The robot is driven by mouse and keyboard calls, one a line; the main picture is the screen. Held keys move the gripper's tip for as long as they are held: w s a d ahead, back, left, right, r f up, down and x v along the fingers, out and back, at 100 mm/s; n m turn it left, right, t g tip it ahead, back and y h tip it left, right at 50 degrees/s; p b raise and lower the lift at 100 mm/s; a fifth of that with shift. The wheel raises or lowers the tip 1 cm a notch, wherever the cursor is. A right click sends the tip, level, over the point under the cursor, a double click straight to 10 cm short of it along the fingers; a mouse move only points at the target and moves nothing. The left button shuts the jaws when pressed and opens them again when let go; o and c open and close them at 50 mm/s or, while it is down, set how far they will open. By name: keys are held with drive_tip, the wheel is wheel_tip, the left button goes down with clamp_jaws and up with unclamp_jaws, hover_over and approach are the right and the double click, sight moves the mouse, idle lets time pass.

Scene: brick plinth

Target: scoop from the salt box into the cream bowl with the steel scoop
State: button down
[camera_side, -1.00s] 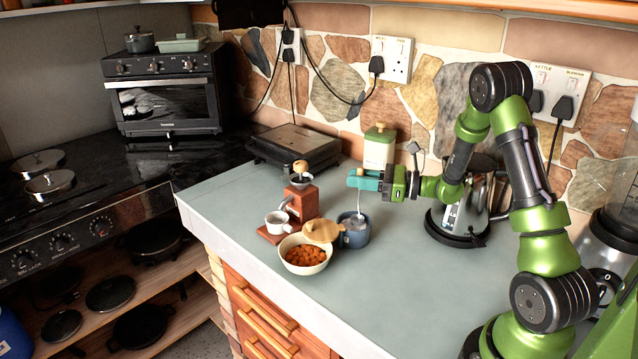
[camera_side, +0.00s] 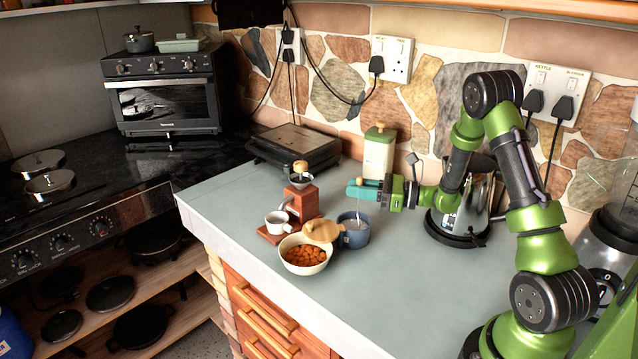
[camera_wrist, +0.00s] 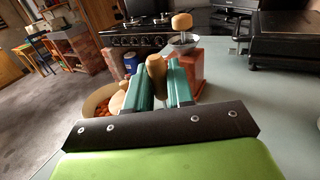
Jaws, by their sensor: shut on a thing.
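The salt box (camera_side: 354,239) is a round blue-grey pot on the counter, with its wooden lid (camera_side: 322,231) swung out to the left. The cream bowl (camera_side: 304,270) stands just left and in front of it, holding orange pieces. My gripper (camera_side: 362,189) is above the salt box, its teal fingers shut on the wooden handle of the steel scoop (camera_side: 359,207). The scoop hangs roughly upright with its lower end inside the salt box, hidden by the rim. In the wrist view the scoop's handle (camera_wrist: 156,68) sits between the fingers; the bowl (camera_wrist: 96,101) is partly hidden behind them.
A red-brown coffee grinder (camera_side: 300,202) and a white cup (camera_side: 277,222) stand left of the salt box. A cream canister (camera_side: 378,158) and a kettle (camera_side: 462,215) are behind and to the right. A black grill (camera_side: 294,146) is at the back. The front-right counter is clear.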

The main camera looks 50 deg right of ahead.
idle(0.3)
drive_tip(key=shift+r, duration=3.75)
